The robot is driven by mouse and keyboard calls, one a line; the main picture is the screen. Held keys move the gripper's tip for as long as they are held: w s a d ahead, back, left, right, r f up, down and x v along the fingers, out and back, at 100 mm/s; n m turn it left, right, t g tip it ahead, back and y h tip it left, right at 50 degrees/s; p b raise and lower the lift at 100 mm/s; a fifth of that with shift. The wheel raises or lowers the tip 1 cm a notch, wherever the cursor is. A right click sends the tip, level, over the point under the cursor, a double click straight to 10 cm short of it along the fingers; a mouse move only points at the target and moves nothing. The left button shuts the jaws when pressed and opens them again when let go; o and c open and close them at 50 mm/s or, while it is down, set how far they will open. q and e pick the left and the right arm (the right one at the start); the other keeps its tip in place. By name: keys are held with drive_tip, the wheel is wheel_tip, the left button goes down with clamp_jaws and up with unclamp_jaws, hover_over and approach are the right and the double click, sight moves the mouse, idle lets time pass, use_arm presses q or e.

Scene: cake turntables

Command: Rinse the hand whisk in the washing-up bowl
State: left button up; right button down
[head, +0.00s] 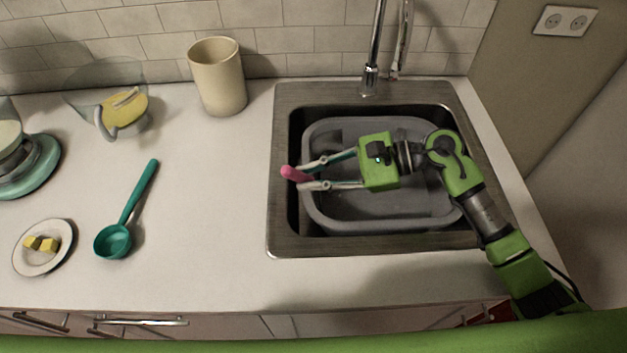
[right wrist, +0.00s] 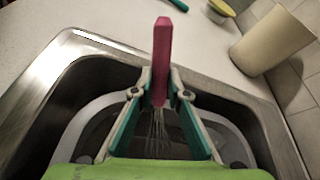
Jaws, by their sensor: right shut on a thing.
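The hand whisk has a pink handle (head: 293,174) that shows in the head view at the left edge of the washing-up bowl. In the right wrist view the pink handle (right wrist: 161,50) points up and away, and thin wires (right wrist: 158,135) hang below it between my fingers. My right gripper (head: 304,176) is shut on the whisk handle, over the left side of the grey washing-up bowl (head: 385,226). The bowl sits inside the sink. In the head view the whisk's wires are hidden, and I cannot tell whether they touch water. My left gripper is not in view.
The metal sink (head: 285,240) has a tap (head: 371,75) behind it. A cream canister (head: 218,78) stands at the back left. A teal ladle (head: 125,218), a plate (head: 28,262) with yellow pieces, a clear jug (head: 85,95) and a teal turntable (head: 38,170) are farther left. The counter's front middle is clear.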

drive_tip(key=shift+s+a, duration=0.15)
drive_tip(key=shift+s, duration=0.05)
drive_tip(key=shift+w+a+r+p, duration=0.1)
drive_tip(key=shift+r+p, duration=0.55)
drive_tip(key=shift+r, duration=0.85)
drive_tip(key=shift+r+p, duration=0.4)
drive_tip(key=shift+r, duration=0.55)
wheel_tip(320, 180, up, 14)
drive_tip(key=p, duration=0.5)
drive_tip(key=shift+r, duration=0.15)
drive_tip(key=shift+w+r, duration=0.1)
idle(0.9)
wheel_tip(320, 180, up, 4)
drive_tip(key=shift+f+p, duration=0.1)
drive_tip(key=shift+p, duration=0.5)
